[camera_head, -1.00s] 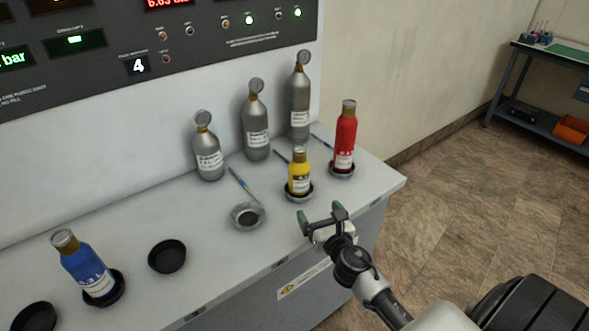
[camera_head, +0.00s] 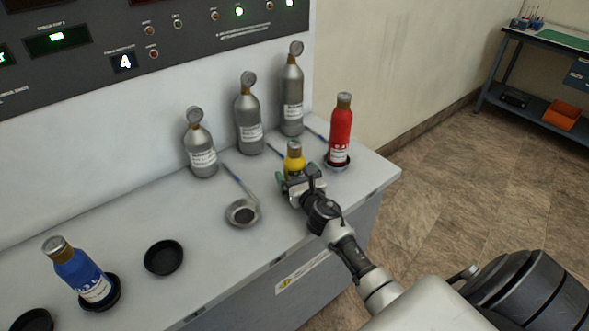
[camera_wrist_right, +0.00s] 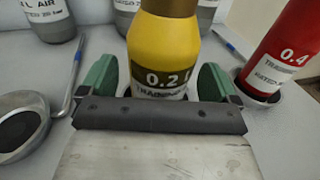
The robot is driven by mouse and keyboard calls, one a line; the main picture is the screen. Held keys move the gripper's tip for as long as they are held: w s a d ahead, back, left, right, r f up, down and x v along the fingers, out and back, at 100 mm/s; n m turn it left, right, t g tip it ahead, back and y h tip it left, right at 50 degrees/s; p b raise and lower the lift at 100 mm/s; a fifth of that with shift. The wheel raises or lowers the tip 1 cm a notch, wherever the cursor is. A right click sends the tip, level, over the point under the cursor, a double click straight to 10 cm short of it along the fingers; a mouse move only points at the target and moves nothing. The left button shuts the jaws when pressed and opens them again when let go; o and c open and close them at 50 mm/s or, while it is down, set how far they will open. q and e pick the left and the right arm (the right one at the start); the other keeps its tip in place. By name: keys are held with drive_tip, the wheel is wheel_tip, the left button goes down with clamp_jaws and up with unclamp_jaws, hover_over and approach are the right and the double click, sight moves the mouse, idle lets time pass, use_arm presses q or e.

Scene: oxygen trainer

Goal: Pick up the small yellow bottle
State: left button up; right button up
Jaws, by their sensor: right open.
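The small yellow bottle (camera_head: 293,160) stands upright on the bench, its lower part hidden behind my right gripper in the head view. My right gripper (camera_head: 297,182) is open right in front of it. In the right wrist view the yellow bottle (camera_wrist_right: 163,55) shows a "0.2 l" label and stands between the two green fingertips (camera_wrist_right: 160,85), with a gap visible on each side. Its base is hidden by the gripper. My left gripper is not in view.
The red bottle (camera_head: 340,135) stands close on the right in a black holder. Several grey cylinders (camera_head: 249,120) stand behind. A round dish (camera_head: 242,213) and an empty black holder (camera_head: 164,257) are to the left, then the blue bottle (camera_head: 80,272).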

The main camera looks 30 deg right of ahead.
drive_tip(key=shift+w+d+f, duration=0.1)
drive_tip(key=shift+w, duration=0.55)
drive_tip(key=c, duration=1.2)
drive_tip(key=shift+c, duration=0.7)
drive_tip(key=shift+r, duration=0.2)
